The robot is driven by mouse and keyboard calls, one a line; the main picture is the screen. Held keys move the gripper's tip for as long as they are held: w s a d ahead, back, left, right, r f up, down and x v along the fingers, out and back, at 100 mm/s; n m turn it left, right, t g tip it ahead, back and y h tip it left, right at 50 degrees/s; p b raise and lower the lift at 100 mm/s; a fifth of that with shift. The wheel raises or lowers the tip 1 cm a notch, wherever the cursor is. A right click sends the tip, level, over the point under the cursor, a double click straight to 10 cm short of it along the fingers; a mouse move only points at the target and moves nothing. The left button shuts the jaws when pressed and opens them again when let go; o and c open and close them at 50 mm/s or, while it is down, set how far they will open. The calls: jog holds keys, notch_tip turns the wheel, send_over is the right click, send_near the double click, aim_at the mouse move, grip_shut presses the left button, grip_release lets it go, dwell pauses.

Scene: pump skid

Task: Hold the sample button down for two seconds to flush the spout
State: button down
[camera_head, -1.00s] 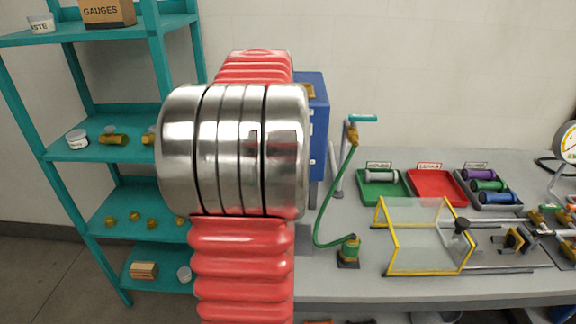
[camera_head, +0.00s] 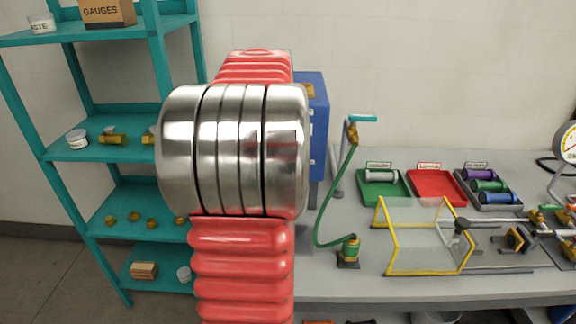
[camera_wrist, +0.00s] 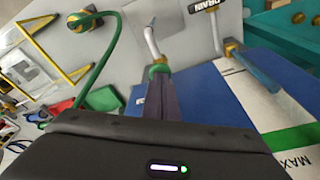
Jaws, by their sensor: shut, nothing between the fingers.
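In the wrist view my gripper (camera_wrist: 160,82) is shut, its dark fingers pointing up the picture, with nothing seen between them. The fingertips meet or overlap a green rounded part with a brass-coloured piece (camera_wrist: 158,69). I cannot tell whether this is the sample button, nor whether the tips touch or press it. A pale bent pipe (camera_wrist: 150,36), which looks like the spout, rises just beyond it. In the head view my arm covers the gripper and this area. No flow is visible.
A DRAIN label (camera_wrist: 207,7) and blue-handled valve (camera_wrist: 248,66) lie right of my fingers, beside a blue-and-white panel marked MAX (camera_wrist: 289,160). A green hose (camera_head: 325,225), yellow-framed guard (camera_head: 390,245) and coloured trays (camera_head: 436,188) stand on the bench. Teal shelves (camera_head: 100,153) stand left.

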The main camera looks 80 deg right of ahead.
dwell(0.4)
jog(key=shift+r, duration=0.8)
jog(key=shift+r, duration=2.5)
